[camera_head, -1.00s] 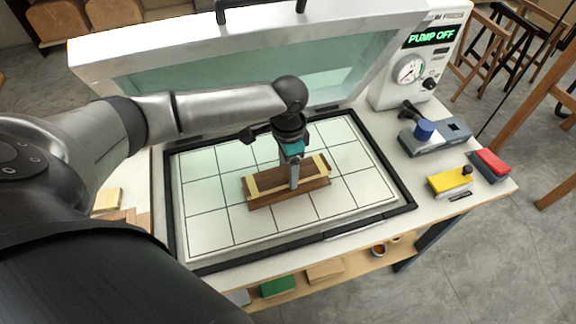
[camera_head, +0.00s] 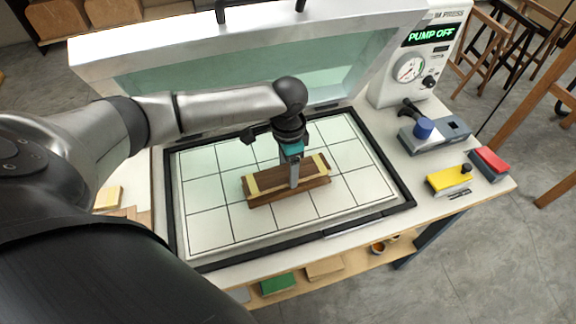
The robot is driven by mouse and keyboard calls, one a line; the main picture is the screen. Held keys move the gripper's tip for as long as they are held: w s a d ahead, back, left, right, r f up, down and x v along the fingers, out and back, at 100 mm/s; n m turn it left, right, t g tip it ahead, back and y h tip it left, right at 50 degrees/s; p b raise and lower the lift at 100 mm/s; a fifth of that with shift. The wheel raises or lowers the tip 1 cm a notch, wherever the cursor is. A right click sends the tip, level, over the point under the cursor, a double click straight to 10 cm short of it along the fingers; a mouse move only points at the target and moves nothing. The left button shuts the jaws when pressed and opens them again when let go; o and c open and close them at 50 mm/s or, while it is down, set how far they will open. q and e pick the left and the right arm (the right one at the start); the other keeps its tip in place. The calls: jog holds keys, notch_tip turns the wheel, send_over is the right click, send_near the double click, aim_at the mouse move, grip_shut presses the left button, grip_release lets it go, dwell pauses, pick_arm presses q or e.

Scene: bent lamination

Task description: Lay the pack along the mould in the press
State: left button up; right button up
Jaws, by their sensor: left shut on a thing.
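The pack (camera_head: 271,180), dark wood strips with pale yellow bands near both ends, lies in the middle of the gridded press bed (camera_head: 215,225). A brown wooden block, seemingly the mould (camera_head: 315,188), shows under its front side. The pack looks lined up along the block; whether the two touch all along cannot be told. My left gripper (camera_head: 294,183) points down at the middle of the pack and is shut on it. The gripper hides part of the pack's middle. My right gripper is not in view.
The press lid (camera_head: 245,75) with its clear pane stands open behind the bed. The control box (camera_head: 412,70) at the back right reads "PUMP OFF". A grey tool with a blue knob (camera_head: 424,128), a yellow block (camera_head: 449,181) and a red-topped block (camera_head: 490,163) stand on the right.

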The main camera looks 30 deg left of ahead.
pick_arm(q)
jog(key=shift+f, duration=0.4)
jog(key=o, duration=1.5)
